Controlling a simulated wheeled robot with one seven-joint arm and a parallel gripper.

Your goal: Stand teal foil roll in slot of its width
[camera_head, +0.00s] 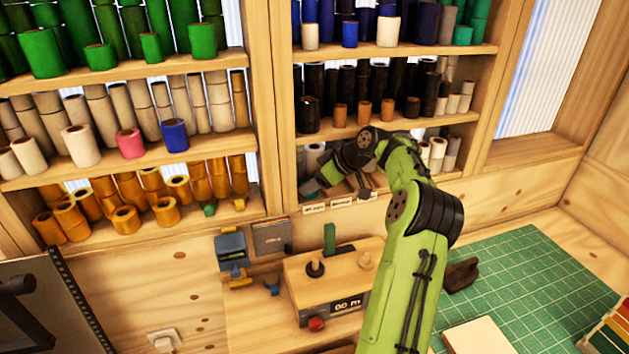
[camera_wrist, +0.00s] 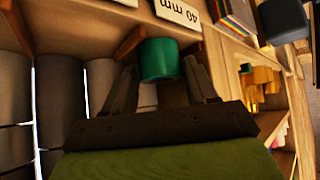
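The teal foil roll (camera_wrist: 158,60) is a short green-teal cylinder in the middle of the wrist view, between the two fingertips of my gripper (camera_wrist: 160,75). The fingers appear to press on its sides. The roll is close to the shelf's front edge, by a label (camera_wrist: 178,12) reading 40 mm, upside down in this view. A wooden divider (camera_wrist: 130,42) is beside the roll. In the head view, my gripper (camera_head: 312,187) reaches into the lowest right shelf (camera_head: 440,178) above the labels; the roll cannot be made out there.
Grey rolls (camera_wrist: 60,95) stand close by my gripper in the wrist view. Pale rolls (camera_head: 437,150) stand further right on the same shelf. Below are a wooden counter box (camera_head: 325,285) with a display and a green cutting mat (camera_head: 530,270), partly clear.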

